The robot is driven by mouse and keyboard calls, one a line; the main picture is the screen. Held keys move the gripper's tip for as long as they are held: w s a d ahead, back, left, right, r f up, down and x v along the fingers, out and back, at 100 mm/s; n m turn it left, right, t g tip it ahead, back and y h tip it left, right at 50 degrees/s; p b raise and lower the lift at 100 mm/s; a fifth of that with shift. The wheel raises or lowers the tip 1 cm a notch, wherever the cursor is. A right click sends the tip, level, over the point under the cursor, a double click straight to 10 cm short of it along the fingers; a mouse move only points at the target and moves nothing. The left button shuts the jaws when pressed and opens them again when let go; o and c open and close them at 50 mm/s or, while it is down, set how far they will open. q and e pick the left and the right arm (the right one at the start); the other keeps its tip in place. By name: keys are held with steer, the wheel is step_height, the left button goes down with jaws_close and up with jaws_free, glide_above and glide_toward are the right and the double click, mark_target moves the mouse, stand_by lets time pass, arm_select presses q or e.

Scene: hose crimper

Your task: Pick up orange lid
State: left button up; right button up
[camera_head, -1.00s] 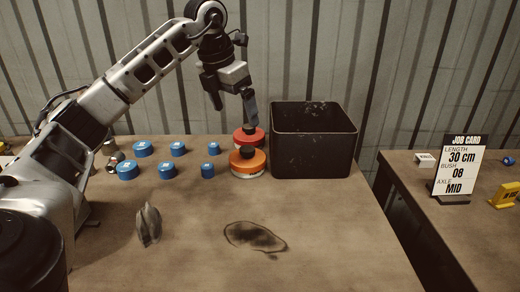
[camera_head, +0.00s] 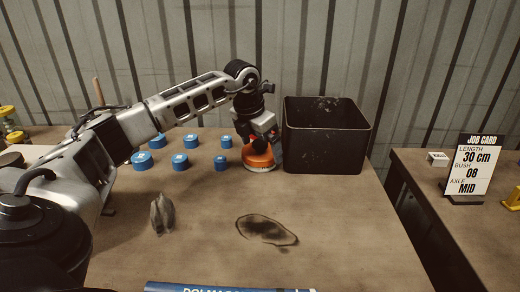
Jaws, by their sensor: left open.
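The orange lid (camera_head: 258,160) is a round, low piece with a pale base, on the table just left of the black bin. My left gripper (camera_head: 263,146) is down at the lid from above, with its fingers at the lid's dark top knob. The fingers partly hide the knob, and I cannot tell whether they touch it. The gripper is open. The red lid behind the orange one is mostly hidden by the gripper. My right gripper is not in view.
A black open bin (camera_head: 325,139) stands close to the right of the lid. Several blue caps (camera_head: 179,161) sit to the left. A grey crumpled cloth-like thing (camera_head: 162,214) and a dark stain (camera_head: 266,230) are in front. A job card (camera_head: 472,165) stands on the right table.

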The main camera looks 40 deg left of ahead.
arm_select(q)
steer(key=c, duration=0.7)
steer(key=shift+r, duration=0.1)
steer(key=shift+c, duration=0.2)
